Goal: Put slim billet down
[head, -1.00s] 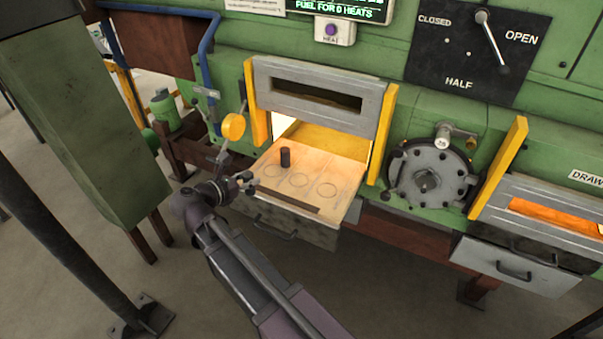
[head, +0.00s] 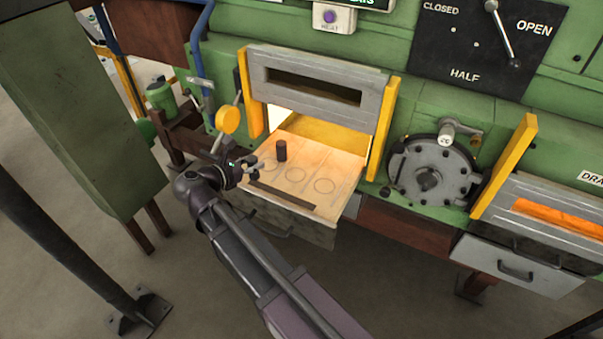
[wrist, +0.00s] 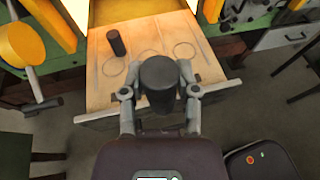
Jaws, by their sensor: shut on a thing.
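My gripper (wrist: 158,90) is shut on a dark billet (wrist: 158,75), taken here as the slim billet, which covers part of the tray in the wrist view. In the head view my gripper (head: 247,168) is at the left front edge of the pale tray (head: 340,192); the held billet is hard to make out there. The tray also shows in the wrist view (wrist: 205,72), with a row of drawn circles. A second dark billet (head: 280,150) stands upright on the tray, behind the left circle, and also shows in the wrist view (wrist: 115,43).
The furnace mouth behind the tray is open under a raised grey door (head: 315,90), between yellow posts (head: 380,130). A dark strip (head: 295,198) lies along the tray's front. The tray's right side is clear.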

